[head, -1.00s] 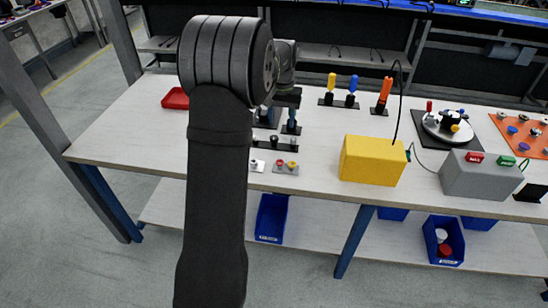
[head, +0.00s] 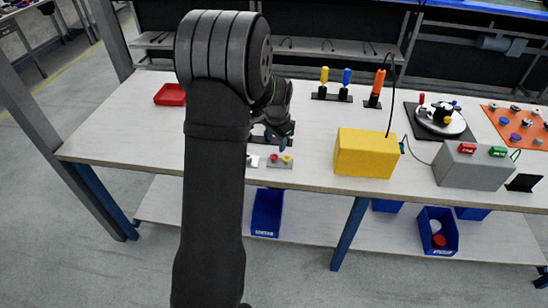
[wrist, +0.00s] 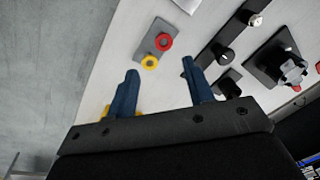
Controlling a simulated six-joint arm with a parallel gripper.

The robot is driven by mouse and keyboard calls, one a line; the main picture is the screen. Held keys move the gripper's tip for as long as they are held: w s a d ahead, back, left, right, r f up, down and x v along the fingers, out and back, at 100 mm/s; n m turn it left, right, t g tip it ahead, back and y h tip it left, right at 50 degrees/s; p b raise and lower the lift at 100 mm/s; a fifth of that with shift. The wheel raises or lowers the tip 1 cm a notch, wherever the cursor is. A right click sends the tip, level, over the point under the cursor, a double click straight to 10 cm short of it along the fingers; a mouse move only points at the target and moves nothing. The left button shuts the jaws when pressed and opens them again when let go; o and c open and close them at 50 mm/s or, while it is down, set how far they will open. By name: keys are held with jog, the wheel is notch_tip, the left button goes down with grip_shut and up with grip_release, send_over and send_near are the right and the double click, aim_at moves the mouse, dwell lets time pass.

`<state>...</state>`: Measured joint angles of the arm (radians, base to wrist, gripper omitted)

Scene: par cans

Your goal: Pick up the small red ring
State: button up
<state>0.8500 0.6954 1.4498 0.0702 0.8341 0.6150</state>
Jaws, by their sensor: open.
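The small red ring (wrist: 165,41) sits on a grey plate (wrist: 140,56) beside a small yellow ring (wrist: 149,62). In the head view the red ring (head: 273,158) and yellow ring (head: 287,159) are near the table's front edge, just below my gripper (head: 283,142). In the wrist view my gripper (wrist: 160,69) is open, with two blue fingers apart and nothing between them. The rings lie beyond the fingertips, above the gap in the picture, and are not touched. My arm hides part of the table in the head view.
Black holders with knobs (wrist: 222,52) stand close to the right of the rings in the wrist view. A yellow box (head: 367,152) stands to the right on the table (head: 120,130). A red tray (head: 170,95) lies at the back left.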

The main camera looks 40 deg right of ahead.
aim_at(273, 158)
jog(key=f, duration=0.2)
jog(key=w+f, duration=0.1)
jog(key=f, duration=0.3)
jog(key=shift+w+d+f, duration=0.2)
jog(key=shift+w+f, duration=0.1)
jog(key=shift+w, duration=0.1)
jog(key=shift+w+d+f, duration=0.1)
jog(key=shift+f, duration=0.5)
jog(key=shift+f, duration=0.2)
jog(key=shift+c, duration=0.2)
jog(key=c, duration=1)
